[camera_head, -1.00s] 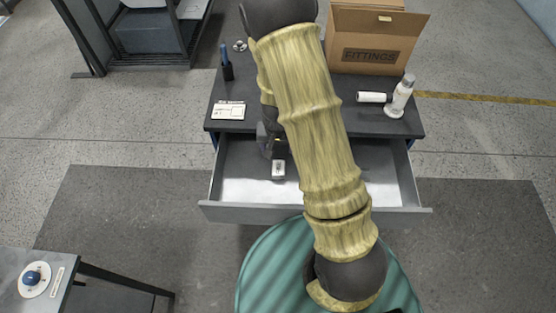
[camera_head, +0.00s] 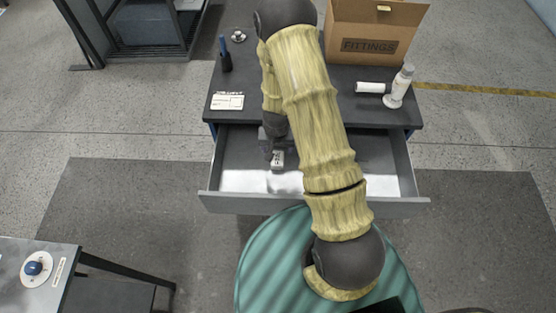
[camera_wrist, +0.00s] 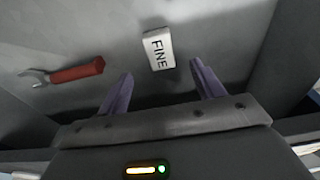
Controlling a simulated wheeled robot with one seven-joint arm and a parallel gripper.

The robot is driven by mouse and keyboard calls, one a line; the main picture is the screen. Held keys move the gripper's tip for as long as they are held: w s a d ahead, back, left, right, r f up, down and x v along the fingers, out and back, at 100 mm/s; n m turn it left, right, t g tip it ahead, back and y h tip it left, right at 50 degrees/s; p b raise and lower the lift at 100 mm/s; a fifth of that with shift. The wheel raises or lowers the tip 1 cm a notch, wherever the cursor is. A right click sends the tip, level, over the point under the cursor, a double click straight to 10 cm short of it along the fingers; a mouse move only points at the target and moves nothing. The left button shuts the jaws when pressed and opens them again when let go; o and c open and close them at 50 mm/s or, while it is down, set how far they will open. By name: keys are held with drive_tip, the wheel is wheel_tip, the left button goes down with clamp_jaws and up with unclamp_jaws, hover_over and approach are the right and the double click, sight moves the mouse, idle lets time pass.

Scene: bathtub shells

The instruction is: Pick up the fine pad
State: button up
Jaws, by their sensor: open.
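The fine pad (camera_wrist: 158,49) is a small white block with "FINE" in dark letters on it. It lies on the floor of the open drawer (camera_head: 315,205). In the head view the pad (camera_head: 277,160) shows beside my gripper (camera_head: 268,150), which my arm partly hides. In the wrist view my gripper (camera_wrist: 160,85) is open, with its two purple fingers apart. The pad is ahead of the fingertips, roughly centred between them, and nothing is held.
A red-handled wrench (camera_wrist: 70,74) lies in the drawer left of the pad. The drawer walls stand close around.

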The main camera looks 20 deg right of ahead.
hover_over(277, 158)
drive_tip(key=f, duration=0.4)
drive_tip(key=shift+s+f, duration=0.1)
drive_tip(key=shift+s, duration=0.25)
drive_tip(key=shift+a+f, duration=0.1)
drive_tip(key=shift+a, duration=0.1)
drive_tip(key=shift+s+a, duration=0.1)
drive_tip(key=shift+d, duration=0.25)
drive_tip(key=shift+d+f+p, duration=0.1)
drive_tip(key=shift+f+p, duration=0.2)
drive_tip(key=shift+p, duration=0.05)
drive_tip(key=shift+w+f+p, duration=0.2)
drive_tip(key=shift+f+p, duration=0.05)
drive_tip(key=shift+f, duration=0.85)
drive_tip(key=shift+w+f+p, duration=0.2)
drive_tip(key=shift+f+p, duration=0.05)
drive_tip(key=shift+f, duration=0.85)
drive_tip(key=shift+c, duration=0.5)
drive_tip(key=c, duration=1)
